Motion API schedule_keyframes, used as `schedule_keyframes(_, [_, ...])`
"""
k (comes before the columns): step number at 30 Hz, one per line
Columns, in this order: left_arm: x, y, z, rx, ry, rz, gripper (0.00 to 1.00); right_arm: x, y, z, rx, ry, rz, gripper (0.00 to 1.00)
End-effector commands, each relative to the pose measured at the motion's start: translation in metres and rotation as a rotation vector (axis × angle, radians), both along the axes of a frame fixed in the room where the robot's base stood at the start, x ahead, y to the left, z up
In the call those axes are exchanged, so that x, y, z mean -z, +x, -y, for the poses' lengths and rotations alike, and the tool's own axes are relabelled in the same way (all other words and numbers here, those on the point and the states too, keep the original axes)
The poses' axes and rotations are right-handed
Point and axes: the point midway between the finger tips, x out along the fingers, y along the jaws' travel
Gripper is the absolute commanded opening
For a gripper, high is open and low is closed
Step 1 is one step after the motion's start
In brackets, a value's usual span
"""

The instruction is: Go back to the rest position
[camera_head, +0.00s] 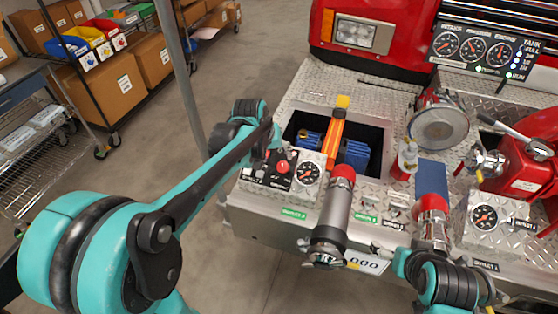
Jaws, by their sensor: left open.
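My left arm reaches in from the left, with its turquoise and black links across the picture. My left gripper (272,158) is at its far end, beside the small control panel (263,181) with red knobs on the bumper's left part. It is small and partly hidden by my own wrist, and I see nothing held in it. It is open. Part of my right arm shows at the bottom right, in front of the bumper. Its gripper is not in view.
The diamond-plate bumper (311,99) has an open compartment with blue items (355,154) and an orange bar (335,135). A red-tipped pipe (335,210), gauges (307,173) and valves stand along it. A shelf with boxes (105,87) is at left. Floor between is clear.

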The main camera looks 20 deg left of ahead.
Motion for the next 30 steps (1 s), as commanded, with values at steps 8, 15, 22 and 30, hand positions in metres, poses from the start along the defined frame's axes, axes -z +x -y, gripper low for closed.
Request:
schedule_keyframes(8, [-0.015, -0.007, -0.002, 0.0, 0.0, 0.0, 0.57, 0.0, 0.0, 0.0, 0.0, 0.0, 0.0, 0.9])
schedule_keyframes(15, [-0.015, -0.007, -0.002, 0.0, 0.0, 0.0, 0.57, 0.0, 0.0, 0.0, 0.0, 0.0, 0.0, 0.9])
schedule_keyframes(22, [-0.016, -0.011, -0.001, 0.004, 0.004, 0.004, 0.57, 0.0, 0.0, 0.0, 0.0, 0.0, 0.0, 0.9])
schedule_keyframes(30, [-0.034, -0.088, 0.007, 0.07, 0.08, 0.076, 0.57, 0.0, 0.0, 0.0, 0.0, 0.0, 0.0, 0.9])
